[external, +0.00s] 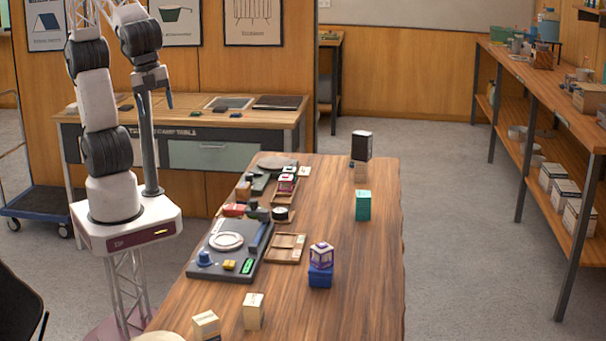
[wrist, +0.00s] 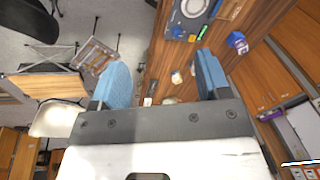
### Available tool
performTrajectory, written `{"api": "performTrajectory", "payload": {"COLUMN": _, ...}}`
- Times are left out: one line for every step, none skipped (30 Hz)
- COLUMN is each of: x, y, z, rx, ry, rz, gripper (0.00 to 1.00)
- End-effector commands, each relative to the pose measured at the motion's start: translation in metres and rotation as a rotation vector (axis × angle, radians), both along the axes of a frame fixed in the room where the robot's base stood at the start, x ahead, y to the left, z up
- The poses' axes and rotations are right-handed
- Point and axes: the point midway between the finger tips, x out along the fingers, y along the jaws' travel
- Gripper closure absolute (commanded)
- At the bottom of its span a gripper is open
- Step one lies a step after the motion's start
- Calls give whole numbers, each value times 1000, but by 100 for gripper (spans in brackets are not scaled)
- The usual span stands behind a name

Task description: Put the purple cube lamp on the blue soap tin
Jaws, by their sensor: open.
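The purple cube lamp (external: 321,255), with purple edges and pale faces, sits upright on top of the blue soap tin (external: 320,277) on the wooden table, right of the grey tray. In the wrist view the blue tin (wrist: 237,42) shows small at upper right; the lamp is hard to make out there. My gripper (external: 156,102) is raised at upper left, over my base side and well away from the lamp and tin. In the wrist view its blue fingers are wide apart, with nothing between them (wrist: 162,65).
A grey tray (external: 210,270) with a white ring and small items lies left of the tin, beside a wooden tray (external: 287,248). Cream boxes (external: 254,311) stand in front. A teal box (external: 363,205) and a black box (external: 361,145) stand behind. The table's right side is clear.

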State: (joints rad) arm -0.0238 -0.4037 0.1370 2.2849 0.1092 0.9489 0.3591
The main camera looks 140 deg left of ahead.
Motion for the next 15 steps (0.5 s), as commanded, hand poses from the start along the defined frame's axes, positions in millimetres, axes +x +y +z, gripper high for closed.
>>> {"api": "performTrajectory", "payload": {"x": -15, "y": -3, "z": -1, "rx": -15, "ry": -11, "rz": 29, "gripper": 30}}
{"api": "performTrajectory", "payload": {"x": -24, "y": -5, "z": -2, "rx": -24, "ry": -15, "rz": 48, "gripper": 30}}
{"api": "performTrajectory", "payload": {"x": -35, "y": -8, "z": -4, "rx": -37, "ry": -22, "rz": 75, "gripper": 30}}
{"api": "performTrajectory", "payload": {"x": -44, "y": -9, "z": -5, "rx": -46, "ry": -26, "rz": 96, "gripper": 30}}
{"api": "performTrajectory", "payload": {"x": -52, "y": -11, "z": -7, "rx": -56, "ry": -30, "rz": 115, "gripper": 30}}
{"api": "performTrajectory", "payload": {"x": -63, "y": -14, "z": -9, "rx": -70, "ry": -37, "rz": 142, "gripper": 30}}
{"api": "performTrajectory", "payload": {"x": -71, "y": -15, "z": -10, "rx": -80, "ry": -41, "rz": 163, "gripper": 30}}
{"api": "performTrajectory", "payload": {"x": -79, "y": -17, "z": -12, "rx": -89, "ry": -46, "rz": 181, "gripper": 30}}
{"api": "performTrajectory", "payload": {"x": -89, "y": -19, "z": -15, "rx": -102, "ry": -50, "rz": 206, "gripper": 30}}
{"api": "performTrajectory", "payload": {"x": -96, "y": -21, "z": -17, "rx": -111, "ry": -53, "rz": 224, "gripper": 30}}
{"api": "performTrajectory", "payload": {"x": -103, "y": -22, "z": -19, "rx": -120, "ry": -56, "rz": 241, "gripper": 30}}
{"api": "performTrajectory", "payload": {"x": -111, "y": -24, "z": -22, "rx": -131, "ry": -59, "rz": 262, "gripper": 30}}
{"api": "performTrajectory", "payload": {"x": -117, "y": -25, "z": -24, "rx": -138, "ry": -62, "rz": 276, "gripper": 30}}
{"api": "performTrajectory", "payload": {"x": -122, "y": -26, "z": -25, "rx": -145, "ry": -64, "rz": 290, "gripper": 30}}
{"api": "performTrajectory", "payload": {"x": -128, "y": -27, "z": -28, "rx": -153, "ry": -66, "rz": 305, "gripper": 30}}
